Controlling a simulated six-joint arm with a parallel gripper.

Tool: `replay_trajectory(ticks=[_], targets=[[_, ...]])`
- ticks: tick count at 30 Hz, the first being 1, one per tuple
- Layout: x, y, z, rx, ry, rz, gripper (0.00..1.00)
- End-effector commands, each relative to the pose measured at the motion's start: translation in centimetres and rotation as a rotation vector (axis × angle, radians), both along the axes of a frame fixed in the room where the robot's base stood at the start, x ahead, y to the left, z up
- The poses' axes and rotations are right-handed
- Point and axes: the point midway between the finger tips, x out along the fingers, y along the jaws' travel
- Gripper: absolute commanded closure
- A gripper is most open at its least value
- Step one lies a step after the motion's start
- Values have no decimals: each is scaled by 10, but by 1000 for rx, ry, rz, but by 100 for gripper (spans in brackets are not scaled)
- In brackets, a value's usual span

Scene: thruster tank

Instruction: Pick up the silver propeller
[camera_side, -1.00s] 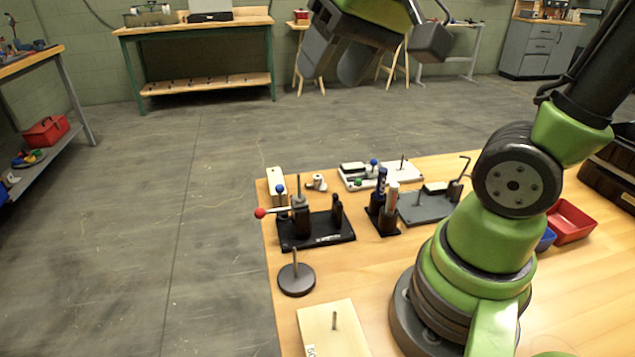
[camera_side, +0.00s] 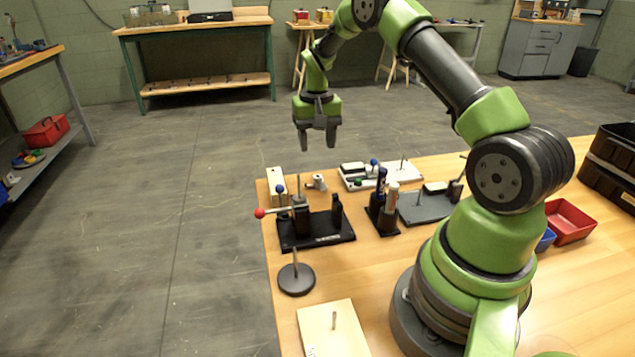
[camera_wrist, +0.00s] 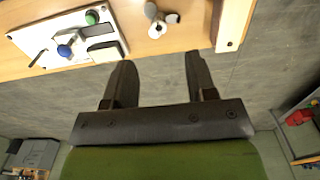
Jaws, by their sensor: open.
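A small silver part (camera_side: 316,182), which looks like the propeller, lies near the far left edge of the wooden table. It also shows at the top of the wrist view (camera_wrist: 160,20), with rounded pale lobes, though its shape is too small to read fully. My gripper (camera_side: 318,140) hangs fingers down beyond the table's far edge, above and behind the silver part. In the wrist view my two fingers (camera_wrist: 159,62) are apart with nothing between them. The silver part is ahead of the fingertips, not touching them.
A pale block (camera_side: 275,186) is left of the silver part. A white board (camera_side: 398,174) with blue and green knobs is right. Nearer stand a black fixture (camera_side: 318,231) with a red-ended lever and a black holder (camera_side: 383,218) with upright tubes. A red bin (camera_side: 570,222) is far right.

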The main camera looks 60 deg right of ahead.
Motion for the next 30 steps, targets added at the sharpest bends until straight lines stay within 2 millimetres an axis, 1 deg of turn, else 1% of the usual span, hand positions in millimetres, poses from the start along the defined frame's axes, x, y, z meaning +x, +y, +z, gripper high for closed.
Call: replay_trajectory(ticks=[1,3,6,11,15,19,22,28,29,30], targets=[[-1,0,-9,3,4,0,48],[-1,1,-20,4,5,-1,48],[0,0,-32,2,2,0,48],[0,0,-44,1,1,0,48],[0,-3,-66,3,3,-1,48],[0,-3,-84,3,1,0,48],[0,-3,-90,1,-1,1,48],[1,-3,-90,1,-2,0,48],[1,-3,-90,1,-2,1,51],[1,-3,-90,1,-2,1,60]])
